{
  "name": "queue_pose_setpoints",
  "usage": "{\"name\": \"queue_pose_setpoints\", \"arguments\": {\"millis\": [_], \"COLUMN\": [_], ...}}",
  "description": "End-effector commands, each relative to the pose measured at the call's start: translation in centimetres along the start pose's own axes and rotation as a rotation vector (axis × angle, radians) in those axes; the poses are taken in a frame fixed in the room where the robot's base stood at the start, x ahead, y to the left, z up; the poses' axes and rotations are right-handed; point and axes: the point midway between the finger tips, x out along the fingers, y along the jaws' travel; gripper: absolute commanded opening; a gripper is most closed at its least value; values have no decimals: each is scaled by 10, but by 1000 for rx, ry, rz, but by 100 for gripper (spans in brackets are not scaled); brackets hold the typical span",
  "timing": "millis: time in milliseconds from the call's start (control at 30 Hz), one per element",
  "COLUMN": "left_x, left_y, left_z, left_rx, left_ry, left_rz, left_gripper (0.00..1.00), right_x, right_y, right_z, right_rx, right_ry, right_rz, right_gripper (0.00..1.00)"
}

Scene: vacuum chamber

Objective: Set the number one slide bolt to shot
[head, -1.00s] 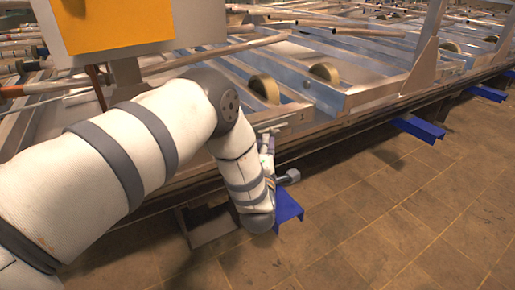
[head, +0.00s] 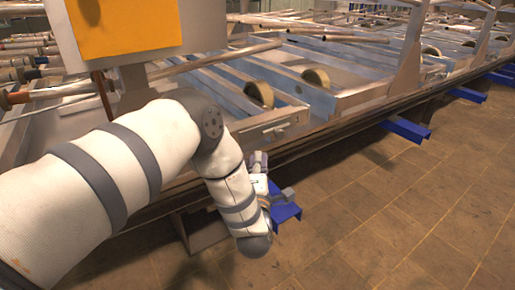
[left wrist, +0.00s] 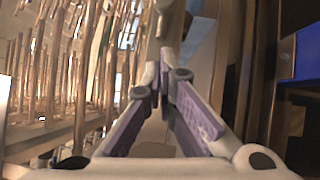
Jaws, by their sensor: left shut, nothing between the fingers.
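A small pale slide bolt fitting (head: 275,130) appears on the face of the grey metal end beam, beside a small plate (head: 298,118) whose marking is too small to read. Whether the bolt is drawn or shot cannot be told. My left gripper (head: 258,162) is just below and left of the fitting, apart from it, in the head view. Its purple-padded fingers are shut and empty; they also show in the left wrist view (left wrist: 162,65), drawn together ahead. The bolt cannot be made out in the wrist view. My right gripper is not in view.
A metal frame with rails and tan rollers (head: 258,93) fills the back. A yellow panel (head: 125,25) stands at upper left. Blue brackets (head: 405,130) jut out from the frame's lower edge, one (head: 285,212) close to my gripper. The tiled floor (head: 400,220) is clear at right.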

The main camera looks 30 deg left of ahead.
Motion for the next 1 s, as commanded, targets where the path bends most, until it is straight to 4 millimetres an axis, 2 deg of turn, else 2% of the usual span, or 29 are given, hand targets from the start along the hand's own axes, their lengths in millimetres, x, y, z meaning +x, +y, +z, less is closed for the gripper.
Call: {"name": "queue_pose_setpoints", "arguments": {"millis": [100, 300, 833, 867, 933, 967, 1000], "left_x": [-27, -53, -57, -59, -71, -81, -100], "left_y": [0, 0, -1, -4, -25, -40, -65], "left_z": [0, 0, 0, 0, -2, -3, -7], "left_rx": [0, 0, 2, 12, 82, 137, 229], "left_ry": [-1, -1, -1, -5, -35, -61, -106], "left_rz": [-4, -2, -3, -13, -88, -144, -238], "left_gripper": [0, 0, 0, 0, 0, 0, 0], "right_x": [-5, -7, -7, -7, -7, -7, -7], "right_y": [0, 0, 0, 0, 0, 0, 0], "right_z": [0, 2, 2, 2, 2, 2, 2], "right_rx": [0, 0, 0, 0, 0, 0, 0], "right_ry": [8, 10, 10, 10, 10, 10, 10], "right_rz": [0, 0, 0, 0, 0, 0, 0], "right_gripper": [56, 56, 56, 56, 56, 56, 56]}}
